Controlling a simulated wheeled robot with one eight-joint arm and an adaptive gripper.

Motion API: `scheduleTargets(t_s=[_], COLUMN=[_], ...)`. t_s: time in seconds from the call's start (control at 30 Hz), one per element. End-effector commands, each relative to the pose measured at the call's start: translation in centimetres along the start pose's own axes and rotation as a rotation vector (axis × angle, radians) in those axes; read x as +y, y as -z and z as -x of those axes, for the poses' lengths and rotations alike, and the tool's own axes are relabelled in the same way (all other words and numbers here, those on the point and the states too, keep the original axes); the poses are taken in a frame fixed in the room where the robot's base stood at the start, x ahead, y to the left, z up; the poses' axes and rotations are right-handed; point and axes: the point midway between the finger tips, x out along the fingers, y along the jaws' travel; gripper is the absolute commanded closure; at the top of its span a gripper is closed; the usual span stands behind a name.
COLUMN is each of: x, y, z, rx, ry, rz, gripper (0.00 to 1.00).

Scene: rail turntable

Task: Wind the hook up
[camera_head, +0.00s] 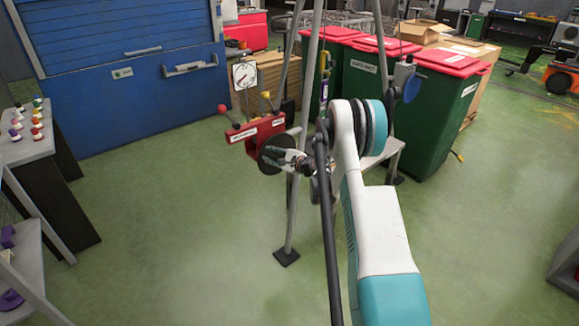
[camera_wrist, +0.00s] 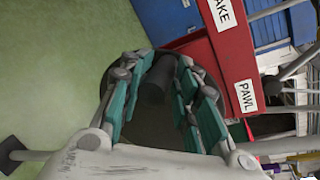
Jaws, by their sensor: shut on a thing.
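A red winch (camera_head: 257,129) with white labels sits on the legs of a metal frame (camera_head: 300,185). In the wrist view the winch body (camera_wrist: 228,50) carries the labels BRAKE, partly cut off, and PAWL. A dark round disc (camera_head: 271,154) is on the winch's near side. My gripper (camera_head: 284,158) is at this disc. In the wrist view my gripper (camera_wrist: 163,82) has its teal-padded fingers on either side of a dark cylindrical handle (camera_wrist: 152,92) in front of the disc, shut on it. I cannot make out the hook for certain.
Red-lidded green bins (camera_head: 432,100) stand behind the frame. A blue shutter cabinet (camera_head: 135,90) is at the back left. A bench with coloured knobs (camera_head: 30,135) is at the left edge. A round dial (camera_head: 244,75) is above the winch. Green floor lies clear at front left.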

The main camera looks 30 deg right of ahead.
Motion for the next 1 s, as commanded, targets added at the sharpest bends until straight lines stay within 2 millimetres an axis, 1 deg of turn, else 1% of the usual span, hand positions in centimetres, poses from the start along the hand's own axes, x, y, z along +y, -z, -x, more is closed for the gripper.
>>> scheduleTargets(t_s=[0.03, 0.27, 0.7, 1.0], x=[-0.3, -0.4, -2.7, -2.9], y=[0.1, 0.1, 0.5, 0.5], z=[0.1, 0.1, 0.7, 0.8], rx=[0.003, 0.0, -0.069, -0.076], ry=[0.005, 0.004, -0.001, -0.003], rz=[-0.001, -0.012, -0.278, -0.305], gripper=[1.0, 1.0, 1.0, 1.0])
